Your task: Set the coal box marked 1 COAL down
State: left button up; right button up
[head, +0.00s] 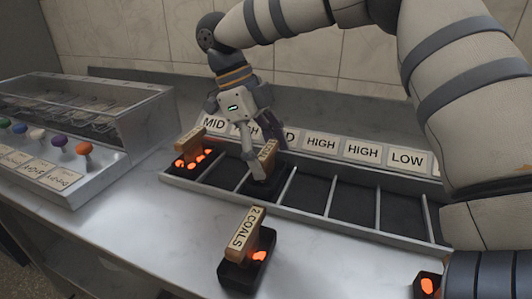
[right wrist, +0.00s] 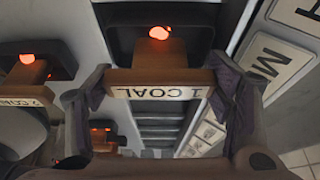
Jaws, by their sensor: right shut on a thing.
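My right gripper (head: 264,150) is shut on the wooden handle (head: 267,158) of the coal box marked 1 COAL. In the right wrist view the handle, lettered 1 COAL (right wrist: 160,92), sits between the fingers, with one glowing coal (right wrist: 160,33) in the dark box. In the head view the box is upright at the third compartment from the left of the long tray (head: 320,215). I cannot tell whether it rests on the compartment floor or hangs just above. The gripper partly hides the label behind it. My left gripper is not in view.
A coal box (head: 195,155) fills the leftmost compartment. A 2 COALS box (head: 245,250) stands on the counter in front, another (head: 428,285) at lower right. Compartments right of the held box look empty. Labels such as LOW (head: 407,160) line the back. A grill unit (head: 90,120) stands left.

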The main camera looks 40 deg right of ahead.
jog(key=shift+f, duration=0.1)
jog(key=o, duration=1.4)
jog(key=shift+o, duration=0.2)
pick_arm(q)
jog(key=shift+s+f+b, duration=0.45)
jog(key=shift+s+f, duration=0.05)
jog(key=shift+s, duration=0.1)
pick_arm(e)
jog(key=v, duration=1.2)
jog(key=shift+a, duration=0.1)
